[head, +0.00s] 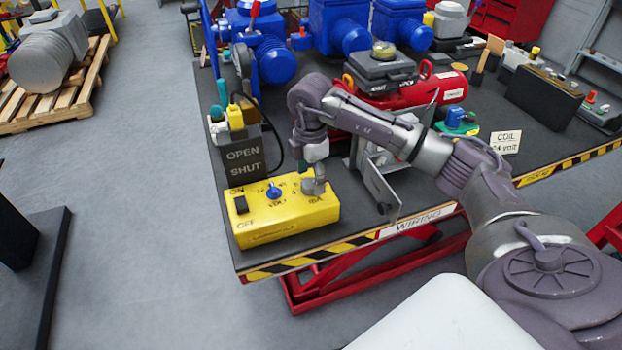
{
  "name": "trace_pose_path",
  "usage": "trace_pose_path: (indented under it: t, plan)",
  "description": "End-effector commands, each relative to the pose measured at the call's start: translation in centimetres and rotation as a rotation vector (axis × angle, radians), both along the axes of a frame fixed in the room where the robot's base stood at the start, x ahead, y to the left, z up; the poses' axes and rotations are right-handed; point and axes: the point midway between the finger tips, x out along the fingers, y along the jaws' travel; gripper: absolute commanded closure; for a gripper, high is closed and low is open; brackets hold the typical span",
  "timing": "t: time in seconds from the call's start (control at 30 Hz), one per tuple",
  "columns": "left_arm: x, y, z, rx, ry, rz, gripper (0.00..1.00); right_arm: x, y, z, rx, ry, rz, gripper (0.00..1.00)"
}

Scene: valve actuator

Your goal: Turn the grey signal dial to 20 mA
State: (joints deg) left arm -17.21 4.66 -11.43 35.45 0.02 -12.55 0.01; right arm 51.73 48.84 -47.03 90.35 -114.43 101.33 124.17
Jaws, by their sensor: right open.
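The yellow signal box (285,222) sits at the near left corner of the dark table. The grey signal dial (314,186) is at the right end of its top, beside an mA marking. Its pointer and scale are too small to read. My right gripper (315,172) reaches down from above to the dial and partly hides it. Its fingers are open and very close to the dial; I cannot tell whether they touch it. My left gripper is out of view.
A blue knob (273,191) and a black ON/OFF switch (241,205) share the box top. An OPEN/SHUT block (244,160) stands behind it. A grey metal bracket (378,190) stands close right of the box. A red actuator (452,88) lies behind my right arm.

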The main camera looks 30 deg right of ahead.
Motion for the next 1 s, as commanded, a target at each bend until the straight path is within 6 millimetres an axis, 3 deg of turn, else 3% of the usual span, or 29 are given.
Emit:
trace_pose_path:
  t: [0.3, 0.5, 1.0]
  plan:
    - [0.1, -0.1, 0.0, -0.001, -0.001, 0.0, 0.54, 0.1, 0.0, 6.9, -0.001, -0.007, 0.0, 0.29]
    - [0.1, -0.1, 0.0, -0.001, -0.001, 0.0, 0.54, 0.1, -0.1, 9.8, 0.0, -0.004, -0.001, 0.29]
    - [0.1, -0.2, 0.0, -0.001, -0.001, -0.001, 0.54, 0.0, -0.1, 10.7, -0.001, -0.002, -0.001, 0.29]
